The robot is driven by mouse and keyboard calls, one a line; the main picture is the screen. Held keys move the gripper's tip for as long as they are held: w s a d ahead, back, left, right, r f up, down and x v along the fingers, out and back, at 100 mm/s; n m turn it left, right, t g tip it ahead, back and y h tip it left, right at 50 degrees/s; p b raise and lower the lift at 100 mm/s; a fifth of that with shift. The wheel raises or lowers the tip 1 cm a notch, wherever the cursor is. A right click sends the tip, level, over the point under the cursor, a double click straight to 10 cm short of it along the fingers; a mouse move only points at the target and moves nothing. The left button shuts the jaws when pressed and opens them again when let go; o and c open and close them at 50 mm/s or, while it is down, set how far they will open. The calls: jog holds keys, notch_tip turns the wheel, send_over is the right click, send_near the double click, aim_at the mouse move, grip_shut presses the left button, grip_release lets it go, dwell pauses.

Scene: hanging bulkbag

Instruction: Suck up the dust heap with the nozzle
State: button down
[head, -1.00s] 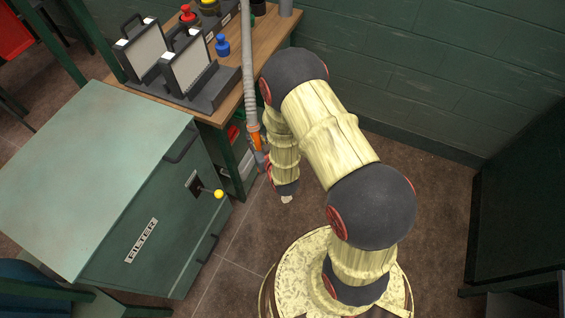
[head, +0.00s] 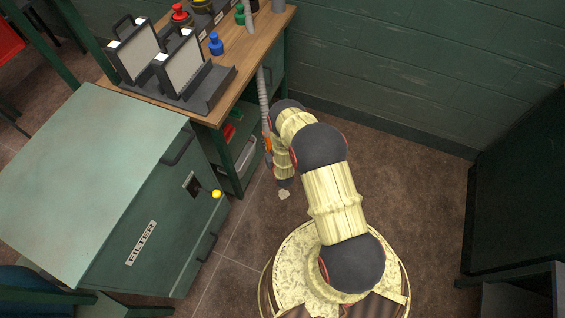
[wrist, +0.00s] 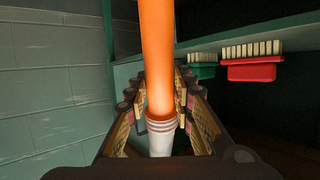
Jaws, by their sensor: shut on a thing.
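The dust heap (head: 284,194) is a small pale patch on the floor, just below the dark end joint of my arm in the head view. The nozzle shows as an orange tube (wrist: 157,50) with a pale ringed collar (wrist: 160,130) in the wrist view. My gripper (wrist: 163,100) is shut around it near that collar. In the head view a bit of the orange nozzle (head: 268,144) shows beside my arm, left of and above the heap. My arm mostly hides the gripper there. The nozzle's far end is out of the wrist view.
A grey hose (head: 263,100) hangs past the wooden bench (head: 250,75). The green filter cabinet (head: 120,180) stands at the left. Red and green brushes (wrist: 250,70) are by a shelf in the wrist view. The floor right of my arm is clear.

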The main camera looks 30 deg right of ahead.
jog(key=s+d+f+b, duration=0.1)
jog(key=s+f+b, duration=0.1)
jog(key=f, duration=0.7)
jog(key=s+d+f+b, duration=0.2)
jog(key=f+b, duration=0.1)
jog(key=f, duration=0.6)
jog(key=s+d+f+m+h+b, duration=0.1)
jog(key=s+f+b, duration=0.1)
jog(key=f, duration=0.8)
jog(key=shift+d+b, duration=0.3)
jog(key=shift+b, duration=0.2)
jog(key=shift+w, duration=0.1)
